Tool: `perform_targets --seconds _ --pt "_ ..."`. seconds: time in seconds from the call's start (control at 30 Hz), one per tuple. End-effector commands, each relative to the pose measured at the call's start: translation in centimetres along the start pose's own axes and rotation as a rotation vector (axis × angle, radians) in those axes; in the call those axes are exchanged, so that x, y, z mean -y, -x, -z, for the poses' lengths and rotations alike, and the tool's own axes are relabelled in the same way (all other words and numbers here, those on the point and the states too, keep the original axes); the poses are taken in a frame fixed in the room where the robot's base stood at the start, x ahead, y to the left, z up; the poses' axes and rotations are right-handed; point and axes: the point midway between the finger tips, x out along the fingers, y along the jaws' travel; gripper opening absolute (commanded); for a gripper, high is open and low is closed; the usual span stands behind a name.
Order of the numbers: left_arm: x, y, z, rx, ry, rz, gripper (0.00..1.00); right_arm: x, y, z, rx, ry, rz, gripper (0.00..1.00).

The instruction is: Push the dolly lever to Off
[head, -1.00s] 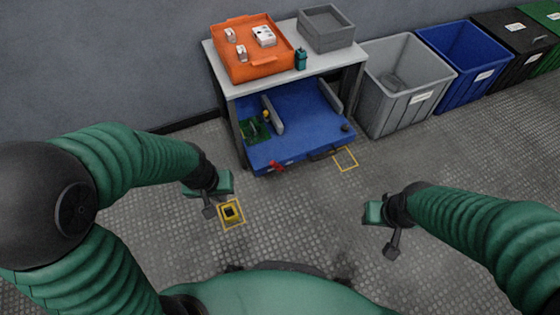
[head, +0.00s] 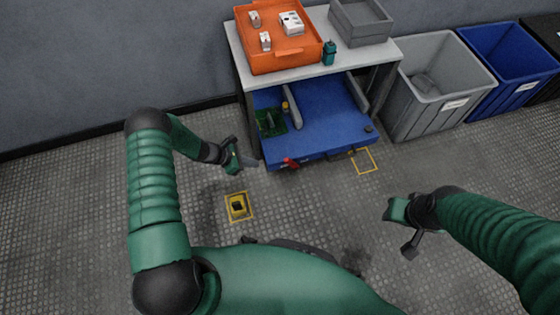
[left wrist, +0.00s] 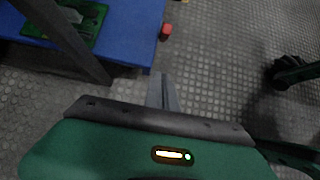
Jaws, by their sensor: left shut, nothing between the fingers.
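The blue dolly (head: 322,112) sits under the table. A red lever (head: 291,162) sticks out at its front edge; its red end also shows in the left wrist view (left wrist: 166,31). My left gripper (head: 254,163) is shut and empty, left of the red lever and apart from it. In the left wrist view its shut fingers (left wrist: 162,92) point toward the dolly's edge, with the lever end beyond them. My right gripper (head: 398,211) hangs over the floor at the right, away from the dolly; its fingers are too unclear to judge. Any Off marking is too small to read.
The white table (head: 350,54) above the dolly holds an orange tray (head: 290,60) and a grey bin (head: 361,22). A table leg stands close to my left gripper. Grey (head: 433,105) and blue bins stand right.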

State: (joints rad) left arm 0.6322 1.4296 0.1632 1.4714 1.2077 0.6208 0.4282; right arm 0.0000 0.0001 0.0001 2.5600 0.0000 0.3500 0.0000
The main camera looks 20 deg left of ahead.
Motion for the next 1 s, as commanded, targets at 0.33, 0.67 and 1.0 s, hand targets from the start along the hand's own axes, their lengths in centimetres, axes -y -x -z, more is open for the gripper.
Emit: perform_targets --seconds 0.33,0.67,1.0 --pt "0.1 -1.5 0.2 -0.001 -0.006 0.005 0.0 0.0 -1.0 -0.2 0.0 0.0 0.0 0.36" --pt "0.2 -8.7 0.5 -0.002 -0.008 0.006 0.0 0.0 -5.4 -1.3 0.0 0.0 0.0 0.36" --pt "0.1 -11.1 -3.3 -0.002 -0.009 0.003 0.0 0.0 -7.9 -1.9 0.0 0.0 0.0 0.36"
